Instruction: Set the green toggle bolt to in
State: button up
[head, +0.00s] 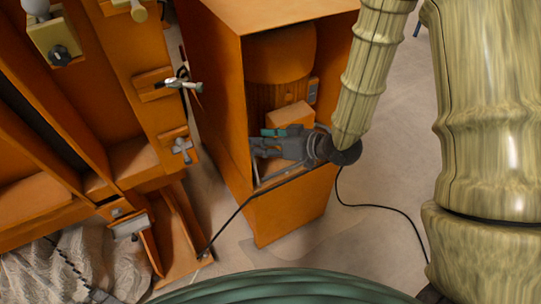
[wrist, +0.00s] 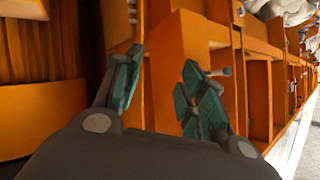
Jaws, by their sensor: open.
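A small bolt with a cross handle and a greenish tip (head: 184,84) sits on an orange bracket on the left frame. It looks like the green toggle bolt, but its exact setting is too small to tell. My gripper (head: 256,147) is in front of the orange cabinet, to the right of and below that bolt, and apart from it. In the wrist view my gripper (wrist: 160,82) is open, its two teal-padded fingers spread with nothing between them. A small pale-ended bolt (wrist: 220,72) shows just beyond the right finger; I cannot tell whether it is the same one.
A grey cross-handled fitting (head: 181,148) is mounted lower on the frame, and a grey latch (head: 130,227) lower still. A dark knob (head: 60,55) is at upper left. The orange cabinet (head: 290,212) stands close behind my gripper. A narrow floor gap (head: 205,175) separates frame and cabinet.

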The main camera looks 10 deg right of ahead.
jog(key=shift+m+h, duration=0.6)
jog(key=shift+h, duration=0.2)
jog(key=shift+s+d+f, duration=0.2)
jog(key=shift+s+f, duration=0.05)
jog(key=shift+f, duration=0.65)
jog(key=shift+s+d+f, duration=0.2)
jog(key=shift+f, duration=0.65)
jog(key=shift+s+d+f, duration=0.2)
jog(key=shift+s+f, duration=0.05)
jog(key=shift+f, duration=0.65)
jog(key=shift+c, duration=0.2)
